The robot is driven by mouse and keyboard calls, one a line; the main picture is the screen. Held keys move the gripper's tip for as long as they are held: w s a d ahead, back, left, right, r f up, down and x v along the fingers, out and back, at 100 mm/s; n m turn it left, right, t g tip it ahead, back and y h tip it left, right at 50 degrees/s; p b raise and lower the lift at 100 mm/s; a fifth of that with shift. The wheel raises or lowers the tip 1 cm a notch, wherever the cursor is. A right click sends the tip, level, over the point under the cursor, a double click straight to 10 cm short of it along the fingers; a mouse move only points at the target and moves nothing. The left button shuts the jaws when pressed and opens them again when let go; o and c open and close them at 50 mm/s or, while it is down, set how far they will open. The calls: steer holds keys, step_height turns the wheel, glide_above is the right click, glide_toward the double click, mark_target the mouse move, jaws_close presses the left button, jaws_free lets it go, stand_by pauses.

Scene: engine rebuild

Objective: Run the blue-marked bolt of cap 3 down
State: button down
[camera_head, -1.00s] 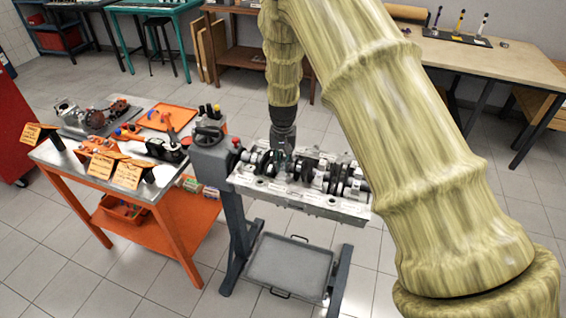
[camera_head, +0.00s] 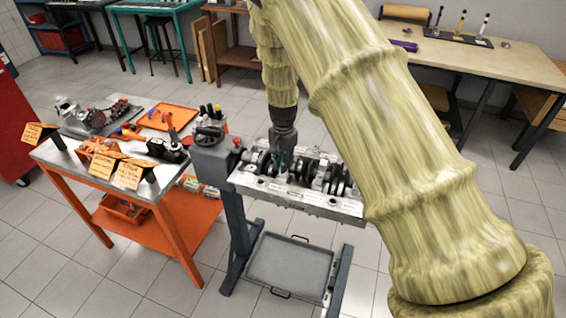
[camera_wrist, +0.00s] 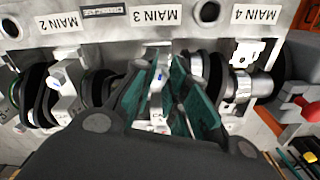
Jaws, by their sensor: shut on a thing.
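The engine block (camera_head: 300,199) lies on its stand with the crankshaft (camera_head: 318,174) in it. In the wrist view, cap 3 (camera_wrist: 157,118) sits under the MAIN 3 label (camera_wrist: 154,16), with a small blue mark showing between my fingers. My gripper (camera_head: 281,160) is low over the crankshaft in the head view. In the wrist view its teal fingers (camera_wrist: 165,72) straddle cap 3, shut on the blue-marked bolt. The fingers and palm hide most of the bolt, so its seating cannot be seen. Cap 2 (camera_wrist: 66,88) is to the left.
An orange cart (camera_head: 165,205) with tools, parts and sign cards stands to the left. A grey tray (camera_head: 290,262) is below the block. A wooden workbench (camera_head: 500,62) stands at the back right. The floor in front is clear.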

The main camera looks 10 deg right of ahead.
stand_by(0.4)
steer(key=c, duration=1.4)
jaws_free()
steer(key=shift+r, duration=0.1)
